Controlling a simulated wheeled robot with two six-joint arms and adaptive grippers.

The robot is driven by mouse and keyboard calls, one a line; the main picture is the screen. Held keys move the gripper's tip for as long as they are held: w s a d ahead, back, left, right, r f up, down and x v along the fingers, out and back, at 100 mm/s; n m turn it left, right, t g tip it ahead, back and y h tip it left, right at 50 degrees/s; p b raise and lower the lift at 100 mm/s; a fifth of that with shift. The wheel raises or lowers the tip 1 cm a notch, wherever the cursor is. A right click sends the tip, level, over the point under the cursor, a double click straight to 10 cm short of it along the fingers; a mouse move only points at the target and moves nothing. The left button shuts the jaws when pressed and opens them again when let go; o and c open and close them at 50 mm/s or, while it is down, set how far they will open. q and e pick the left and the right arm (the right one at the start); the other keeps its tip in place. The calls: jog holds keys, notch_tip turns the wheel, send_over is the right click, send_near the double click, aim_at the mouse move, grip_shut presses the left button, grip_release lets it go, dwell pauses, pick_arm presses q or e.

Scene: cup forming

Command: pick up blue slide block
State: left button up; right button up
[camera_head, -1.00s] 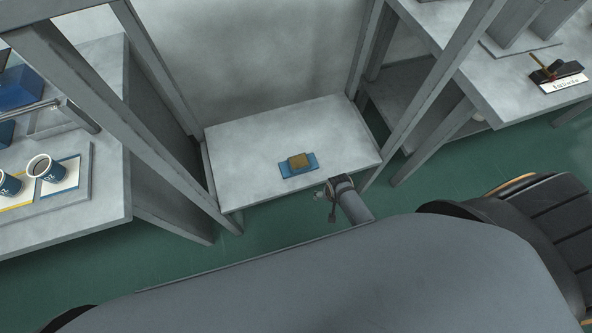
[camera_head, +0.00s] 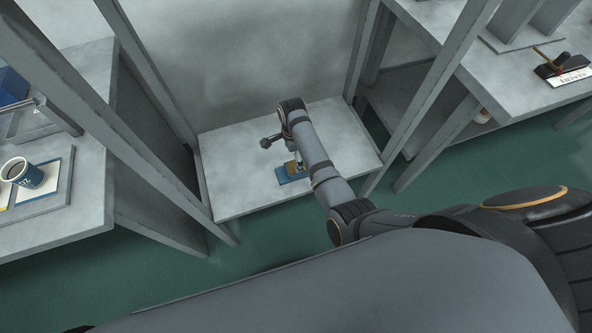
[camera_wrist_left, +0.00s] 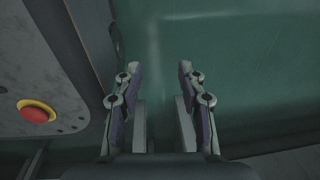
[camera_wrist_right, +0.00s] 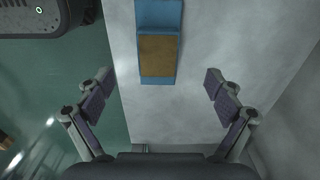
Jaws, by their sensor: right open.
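The blue slide block (camera_head: 287,178) lies flat on the low grey table, with a brown piece (camera_head: 290,166) on top of it. In the right wrist view the blue block (camera_wrist_right: 159,14) shows at the top middle, and the brown piece (camera_wrist_right: 158,57) covers its middle. My right gripper (camera_wrist_right: 158,80) is open and empty above the table, its fingers on either side of the block's line and apart from it. My right arm partly hides the block in the head view. My left gripper (camera_wrist_left: 160,68) is open and empty over the green floor, away from the table.
The low table (camera_head: 235,150) is otherwise clear, with grey posts and a wall around it. A bench at right holds a black tool (camera_head: 556,66). A red button (camera_wrist_left: 36,114) shows in the left wrist view.

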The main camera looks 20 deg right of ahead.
aim_at(294, 166)
notch_tip(294, 166, down, 3)
jog(key=f, duration=0.1)
jog(key=f+b, duration=0.1)
jog(key=f, duration=0.1)
jog(key=f+b, duration=0.1)
jog(key=f, duration=0.1)
jog(key=shift+s+d+f, duration=0.1)
jog(key=shift+d, duration=0.3)
jog(key=shift+f, duration=0.15)
jog(key=shift+s, duration=0.1)
jog(key=c, duration=1.9)
pick_arm(q)
jog(key=w, duration=0.5)
jog(key=shift+d+f, duration=0.1)
jog(key=shift+f, duration=0.2)
pick_arm(e)
grip_shut()
